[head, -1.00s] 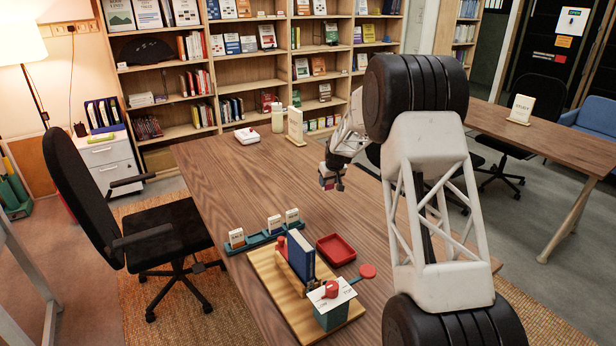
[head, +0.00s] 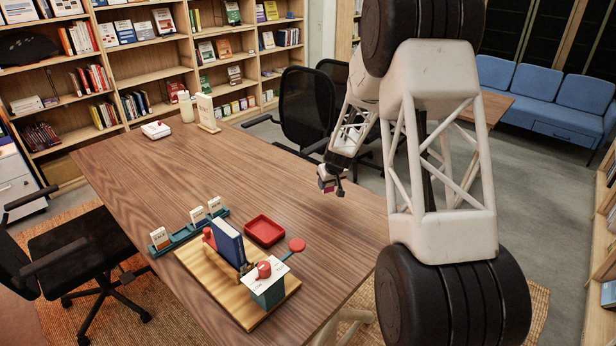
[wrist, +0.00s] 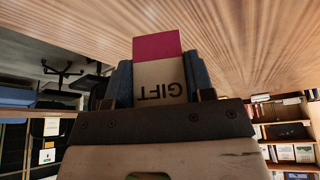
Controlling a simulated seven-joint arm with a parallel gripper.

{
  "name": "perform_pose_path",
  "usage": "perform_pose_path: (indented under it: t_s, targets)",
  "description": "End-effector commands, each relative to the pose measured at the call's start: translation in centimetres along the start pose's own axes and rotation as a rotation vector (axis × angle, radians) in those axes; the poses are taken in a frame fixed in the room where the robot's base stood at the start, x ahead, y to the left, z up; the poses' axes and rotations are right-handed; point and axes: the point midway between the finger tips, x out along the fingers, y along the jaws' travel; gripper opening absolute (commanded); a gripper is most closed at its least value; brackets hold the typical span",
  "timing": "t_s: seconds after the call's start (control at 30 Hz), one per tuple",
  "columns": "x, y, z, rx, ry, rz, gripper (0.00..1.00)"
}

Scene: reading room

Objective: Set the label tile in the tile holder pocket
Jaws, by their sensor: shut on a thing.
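My gripper (head: 331,181) hangs over the right edge of the long wooden table. In the wrist view its fingers (wrist: 160,88) are shut on the label tile (wrist: 160,72), a cream tile with a magenta end and the word GIFT, upside down in that picture. In the head view the tile is a small pink patch. The teal tile holder (head: 181,236) lies on the table, left of and nearer than my gripper, well apart from it. Several cream tiles stand in it, with a gap between the left one (head: 160,238) and the others (head: 207,211). The pocket floor is hidden.
Near the holder are a wooden board (head: 222,296) with a blue book (head: 228,242) and a teal box with a white card (head: 267,287), and a red tray (head: 265,231). A white box and a sign stand at the far end. The middle of the table is clear.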

Motion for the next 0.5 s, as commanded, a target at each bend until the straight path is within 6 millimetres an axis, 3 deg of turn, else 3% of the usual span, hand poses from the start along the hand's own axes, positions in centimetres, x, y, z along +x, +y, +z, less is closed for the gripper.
perform_pose_path:
  t_s: [0.4,0.5]
  targets:
    - [-1.5,3.8,5.1,0.057,-0.003,0.03,0.21]
    - [-1.9,3.0,4.9,0.049,-0.002,0.027,0.21]
